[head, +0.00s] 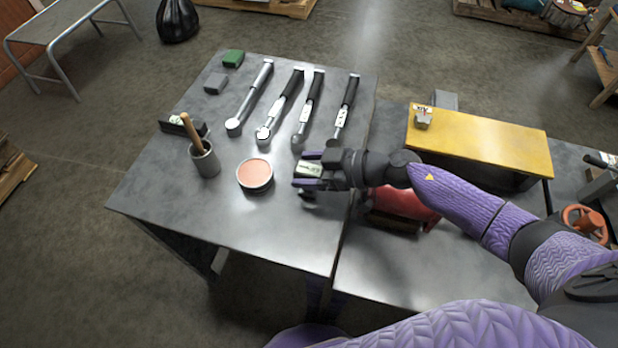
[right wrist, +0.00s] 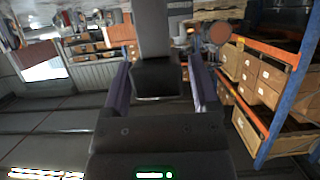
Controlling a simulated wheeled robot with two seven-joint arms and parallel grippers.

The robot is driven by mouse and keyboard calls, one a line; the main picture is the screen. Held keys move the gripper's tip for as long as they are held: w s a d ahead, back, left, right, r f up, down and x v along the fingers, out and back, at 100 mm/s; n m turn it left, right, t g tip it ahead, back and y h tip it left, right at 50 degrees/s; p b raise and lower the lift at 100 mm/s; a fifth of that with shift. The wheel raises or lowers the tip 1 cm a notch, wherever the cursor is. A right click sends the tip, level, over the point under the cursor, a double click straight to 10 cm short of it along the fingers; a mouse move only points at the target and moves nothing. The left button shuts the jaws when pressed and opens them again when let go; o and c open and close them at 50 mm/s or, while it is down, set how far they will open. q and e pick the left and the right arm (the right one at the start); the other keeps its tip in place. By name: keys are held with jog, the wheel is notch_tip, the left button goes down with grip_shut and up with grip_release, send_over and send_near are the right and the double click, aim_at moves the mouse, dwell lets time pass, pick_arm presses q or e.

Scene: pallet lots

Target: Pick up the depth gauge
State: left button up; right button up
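My right gripper (head: 305,170) is at the right front part of the grey table, to the right of a round pink-topped tin. Its two purple fingers stand wide apart. A small piece with a pale greenish face (head: 310,170), seemingly the depth gauge, shows between them. In the right wrist view a dark block with a long grey bar (right wrist: 152,30) lies between the fingers (right wrist: 160,82), with narrow gaps at its sides; I see no firm contact. My left gripper is not in view.
On the grey table (head: 240,220) are several long-handled wrenches (head: 302,100), a cup with a wooden handle (head: 206,161), the tin (head: 255,174) and green (head: 233,58) and grey (head: 215,83) blocks. A yellow raised platform (head: 480,140) and a red object (head: 405,207) are at the right.

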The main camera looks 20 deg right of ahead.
grip_shut()
